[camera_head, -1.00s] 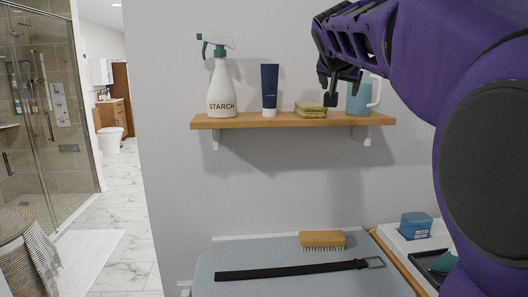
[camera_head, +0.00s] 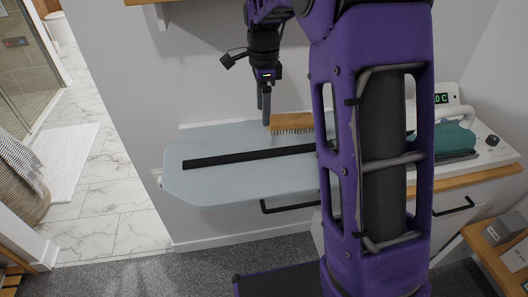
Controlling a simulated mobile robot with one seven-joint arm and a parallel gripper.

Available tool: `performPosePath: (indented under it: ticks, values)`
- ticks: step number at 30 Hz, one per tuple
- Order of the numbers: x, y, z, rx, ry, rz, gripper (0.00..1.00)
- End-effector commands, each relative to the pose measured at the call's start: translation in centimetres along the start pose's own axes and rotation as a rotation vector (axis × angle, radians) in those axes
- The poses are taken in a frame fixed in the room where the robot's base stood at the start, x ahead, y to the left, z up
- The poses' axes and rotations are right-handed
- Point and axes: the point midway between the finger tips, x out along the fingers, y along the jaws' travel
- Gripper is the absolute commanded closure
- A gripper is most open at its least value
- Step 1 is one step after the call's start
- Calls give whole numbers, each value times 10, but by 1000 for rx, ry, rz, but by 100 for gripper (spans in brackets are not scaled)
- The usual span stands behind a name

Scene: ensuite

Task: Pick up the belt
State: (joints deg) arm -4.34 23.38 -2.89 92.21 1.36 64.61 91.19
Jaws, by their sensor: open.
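The belt (camera_head: 235,157) is a long black strip lying flat across the light blue-grey ironing board (camera_head: 205,190). Its right end, where the buckle showed earlier, is hidden behind my arm. My gripper (camera_head: 265,120) points down over the back part of the board, behind the belt and apart from it in the picture. It is seen nearly edge-on, with its fingers just left of the brush, and nothing shows between them. Its exact height above the board is hard to tell.
A wooden brush (camera_head: 291,123) lies behind the belt, very close to my fingers. A teal iron (camera_head: 455,138) sits at the right on a white unit. The wall is close behind the board. A shelf edge (camera_head: 150,2) shows at the top. The board's left end is clear.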

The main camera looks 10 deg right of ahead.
Motion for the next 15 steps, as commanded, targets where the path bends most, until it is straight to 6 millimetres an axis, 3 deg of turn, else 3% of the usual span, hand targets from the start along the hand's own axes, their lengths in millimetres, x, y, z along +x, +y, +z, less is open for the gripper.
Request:
performPosePath:
  ticks: [3, 9, 15]
  values:
    - [29, 1, 0, 0, 0, 3, 25]
    - [67, 1, -1, 0, 1, 2, 25]
    - [82, 0, -1, -1, 1, -2, 25]
